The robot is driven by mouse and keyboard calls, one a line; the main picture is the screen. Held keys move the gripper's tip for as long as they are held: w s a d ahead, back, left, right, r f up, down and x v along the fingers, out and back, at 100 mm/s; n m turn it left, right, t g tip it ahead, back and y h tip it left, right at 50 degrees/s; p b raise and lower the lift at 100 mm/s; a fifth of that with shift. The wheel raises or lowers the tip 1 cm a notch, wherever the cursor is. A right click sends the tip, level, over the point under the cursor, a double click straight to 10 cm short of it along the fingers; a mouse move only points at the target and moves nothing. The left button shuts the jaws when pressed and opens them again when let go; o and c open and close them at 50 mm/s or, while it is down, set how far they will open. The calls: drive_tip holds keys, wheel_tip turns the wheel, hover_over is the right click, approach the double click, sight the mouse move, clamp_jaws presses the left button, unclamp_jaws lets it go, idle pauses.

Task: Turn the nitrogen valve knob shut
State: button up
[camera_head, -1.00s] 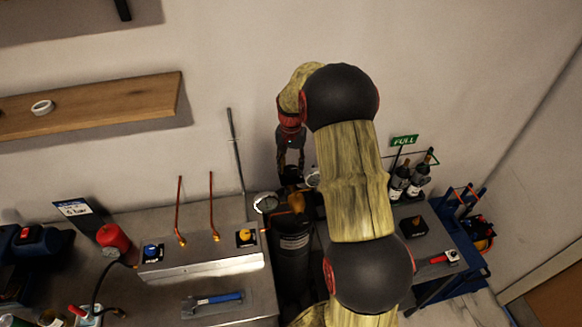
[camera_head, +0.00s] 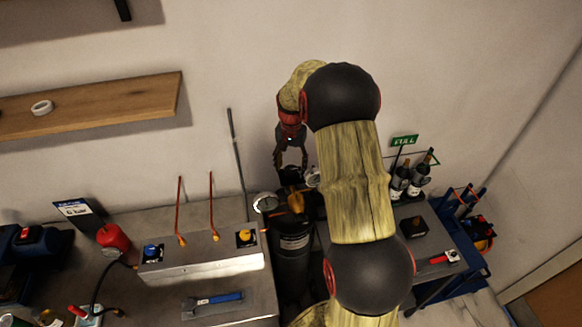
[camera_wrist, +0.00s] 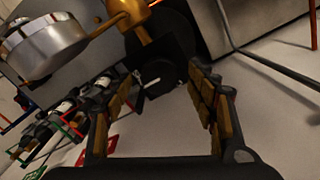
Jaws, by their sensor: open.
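A dark gas cylinder (camera_head: 291,262) with a pale label stands below my gripper in the head view. A black round knob (camera_wrist: 160,76) with a pale mark shows in the wrist view, beyond and between my fingertips. I cannot read which gas it serves. Brass regulator parts (camera_head: 296,201) sit at the cylinder's top and also show in the wrist view (camera_wrist: 130,16). A round gauge (camera_head: 265,202) is at their left; a silver gauge (camera_wrist: 45,45) fills the wrist view's upper left. My gripper (camera_head: 291,166) is open and empty, pointing down; it shows no clear contact with the knob.
A metal panel (camera_head: 205,262) with a blue knob (camera_head: 151,251), a yellow knob (camera_head: 245,237) and two red rods stands left. A thin grey rod (camera_head: 236,150) leans against the wall close to the gripper. Bottles (camera_head: 410,178) stand right, beside a green "FULL" sign (camera_head: 404,141).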

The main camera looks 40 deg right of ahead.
sight(291, 170)
wheel_tip(291, 170, up, 11)
idle(0.4)
idle(0.4)
drive_tip(key=s+a+r+n+t+b, duration=0.1)
drive_tip(key=s+a+r+n+b, duration=0.15)
drive_tip(key=s+a+b, duration=0.4)
drive_tip(key=s+a+r+n+t+b, duration=0.1)
drive_tip(key=s+a+r+n+t, duration=0.2)
drive_tip(key=a, duration=0.7)
drive_tip(key=s+a+f+n+b, duration=0.2)
drive_tip(key=s+a+f+b, duration=0.1)
drive_tip(key=s, duration=0.6)
drive_tip(key=s+a+f+n+t+b, duration=0.1)
drive_tip(key=s+a+f+n+b, duration=0.2)
drive_tip(key=s+a+f, duration=0.3)
drive_tip(key=s+a+b, duration=0.1)
drive_tip(key=s, duration=0.2)
drive_tip(key=shift+a+t, duration=0.3)
drive_tip(key=shift+a, duration=0.05)
